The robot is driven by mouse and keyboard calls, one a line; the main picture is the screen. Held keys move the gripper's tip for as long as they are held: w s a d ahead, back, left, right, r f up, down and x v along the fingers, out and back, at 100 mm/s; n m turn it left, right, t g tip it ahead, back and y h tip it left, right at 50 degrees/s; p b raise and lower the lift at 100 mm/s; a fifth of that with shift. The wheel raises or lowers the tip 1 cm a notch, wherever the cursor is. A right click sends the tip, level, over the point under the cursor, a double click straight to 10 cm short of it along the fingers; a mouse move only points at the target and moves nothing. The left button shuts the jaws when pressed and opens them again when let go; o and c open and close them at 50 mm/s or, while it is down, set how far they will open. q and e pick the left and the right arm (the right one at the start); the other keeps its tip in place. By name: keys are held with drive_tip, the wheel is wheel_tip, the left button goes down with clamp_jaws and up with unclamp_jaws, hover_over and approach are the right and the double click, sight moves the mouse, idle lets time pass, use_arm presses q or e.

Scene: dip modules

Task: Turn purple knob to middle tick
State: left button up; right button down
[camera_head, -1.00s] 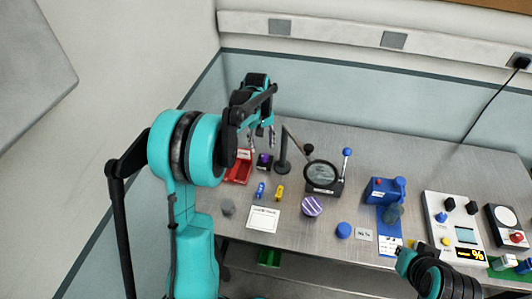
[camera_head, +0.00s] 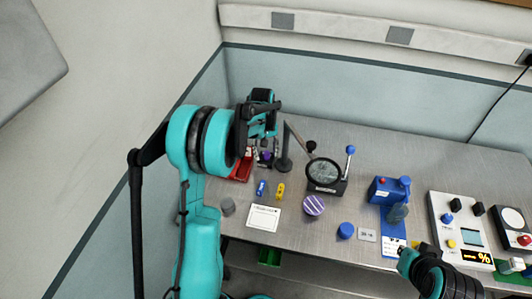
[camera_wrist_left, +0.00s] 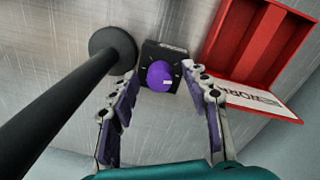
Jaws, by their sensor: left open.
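The purple knob (camera_wrist_left: 160,76) sits on a small black box (camera_wrist_left: 152,50) in the left wrist view. A small white mark is on the knob's right side, and faint light ticks show on the box around it. My left gripper (camera_wrist_left: 160,72) is open, one finger to each side of the knob, with gaps showing. In the head view my left gripper (camera_head: 262,149) is at the table's back left, over the box, and the purple knob (camera_head: 266,157) is partly hidden below it.
A red open box (camera_wrist_left: 265,48) lies close right of the knob. A dark post on a round base (camera_wrist_left: 113,48) stands close left.

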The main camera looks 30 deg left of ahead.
use_arm(q)
clamp_jaws()
drive_tip(key=shift+m, duration=0.4)
drive_tip(key=m, duration=0.9)
drive_tip(key=shift+a+g, duration=0.1)
drive_tip(key=shift+g, duration=0.2)
drive_tip(key=m, duration=0.5)
drive_tip(key=shift+w+m, duration=0.1)
drive_tip(key=shift+m, duration=0.3)
drive_tip(key=shift+m+b, duration=0.3)
drive_tip(key=shift+m, duration=2)
